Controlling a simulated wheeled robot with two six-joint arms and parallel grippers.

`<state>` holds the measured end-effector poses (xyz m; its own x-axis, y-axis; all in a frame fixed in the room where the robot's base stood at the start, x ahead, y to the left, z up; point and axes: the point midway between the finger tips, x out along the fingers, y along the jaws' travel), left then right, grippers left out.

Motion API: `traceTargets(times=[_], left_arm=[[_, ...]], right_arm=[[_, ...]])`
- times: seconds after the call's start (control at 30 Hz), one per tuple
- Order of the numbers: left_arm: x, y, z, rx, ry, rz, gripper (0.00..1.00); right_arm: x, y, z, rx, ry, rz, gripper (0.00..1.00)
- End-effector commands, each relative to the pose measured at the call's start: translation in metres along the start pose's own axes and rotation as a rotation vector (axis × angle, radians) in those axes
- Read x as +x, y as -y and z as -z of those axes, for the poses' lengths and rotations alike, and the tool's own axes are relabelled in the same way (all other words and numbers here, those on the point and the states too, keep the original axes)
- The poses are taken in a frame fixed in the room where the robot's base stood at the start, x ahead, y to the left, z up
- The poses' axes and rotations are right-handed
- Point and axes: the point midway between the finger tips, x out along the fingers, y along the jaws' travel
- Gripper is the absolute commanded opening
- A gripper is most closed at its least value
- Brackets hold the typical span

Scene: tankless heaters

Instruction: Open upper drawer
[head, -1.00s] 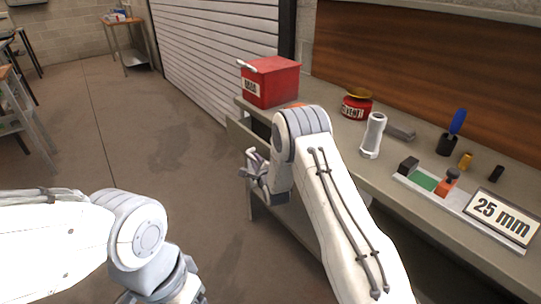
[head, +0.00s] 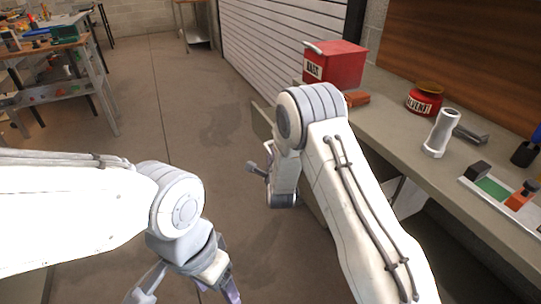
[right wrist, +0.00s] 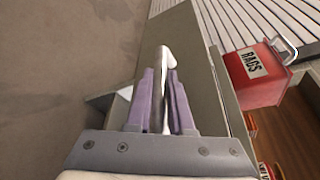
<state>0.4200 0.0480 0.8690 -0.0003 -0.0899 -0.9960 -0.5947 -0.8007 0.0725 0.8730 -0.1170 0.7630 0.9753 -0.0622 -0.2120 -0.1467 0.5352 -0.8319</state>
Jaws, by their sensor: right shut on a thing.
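The upper drawer (head: 262,118) sticks out from under the left end of the workbench, mostly hidden behind my right arm in the head view. In the right wrist view its grey front (right wrist: 203,75) has a pale handle (right wrist: 165,58). My right gripper (head: 262,168) is at this front; in its wrist view the purple fingers (right wrist: 160,95) are shut on the handle, one on each side. My left gripper (head: 187,291) hangs low at the bottom edge of the head view, its fingers spread and empty, away from the drawer.
On the workbench (head: 400,140) stand a red RAGS box (head: 335,68), a red solvent can (head: 424,99) and a white fitting (head: 440,133). A shutter (head: 275,50) is behind. The floor (head: 190,110) left of the drawer is clear. A cluttered table (head: 60,45) stands far left.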

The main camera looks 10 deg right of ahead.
Motion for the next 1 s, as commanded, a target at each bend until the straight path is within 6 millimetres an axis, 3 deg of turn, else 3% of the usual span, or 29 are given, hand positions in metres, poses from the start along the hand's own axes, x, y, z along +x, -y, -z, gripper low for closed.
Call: traceTargets(times=[0.2,0.23,0.3,0.67,0.77,1.0], left_arm=[[0.0,0.0,0.0,0.0,0.0,0.0,0.69],[0.0,0.0,0.0,0.0,0.0,0.0,0.69],[0.0,0.0,0.0,0.0,0.0,0.0,0.69],[0.0,0.0,0.0,0.0,0.0,0.0,0.69],[0.0,0.0,0.0,0.0,0.0,0.0,0.69],[0.001,0.0,0.0,0.0,0.0,0.0,0.69]], right_arm=[[-0.001,-0.002,0.002,-0.001,-0.004,-0.006,0.0],[-0.001,-0.002,0.002,-0.001,-0.004,-0.006,0.24],[-0.001,-0.002,0.002,0.0,-0.004,-0.005,0.5],[-0.002,-0.001,0.001,0.0,-0.001,-0.002,0.5],[-0.011,-0.001,0.0,0.0,0.0,-0.003,0.5],[-0.057,-0.001,0.0,-0.002,-0.001,-0.005,0.5]])
